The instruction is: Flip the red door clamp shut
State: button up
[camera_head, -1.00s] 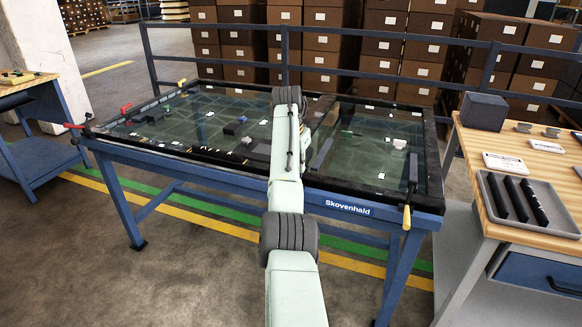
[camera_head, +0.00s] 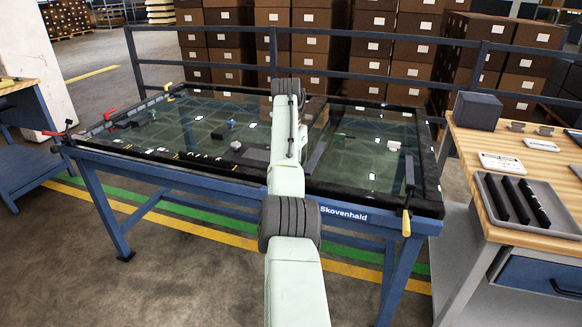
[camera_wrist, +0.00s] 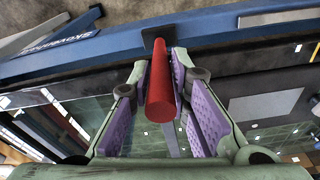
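In the wrist view a red cylindrical clamp handle (camera_wrist: 162,85) rises from a dark bracket at the blue rail (camera_wrist: 215,32). My gripper (camera_wrist: 165,72) has its two purple-padded fingers on either side of the handle. Narrow gaps show beside it, and the fingers are apart. In the head view this handle and my gripper are hidden behind my arm. Other red handles show at the table's left end (camera_head: 52,133) and left edge (camera_head: 110,113).
The blue trolley table (camera_head: 230,178) carries glass panels with small blocks and white tags. A wooden bench (camera_head: 468,185) with a grey tray (camera_head: 553,222) stands close on the right. A dark blue railing (camera_head: 350,74) and stacked brown boxes are behind. Open floor lies at the front left.

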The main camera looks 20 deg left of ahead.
jog(key=o, duration=0.3)
jog(key=shift+o, duration=0.2)
jog(key=r, duration=0.5)
jog(key=s+r, duration=0.1)
jog(key=r, duration=0.1)
jog(key=shift+r, duration=0.25)
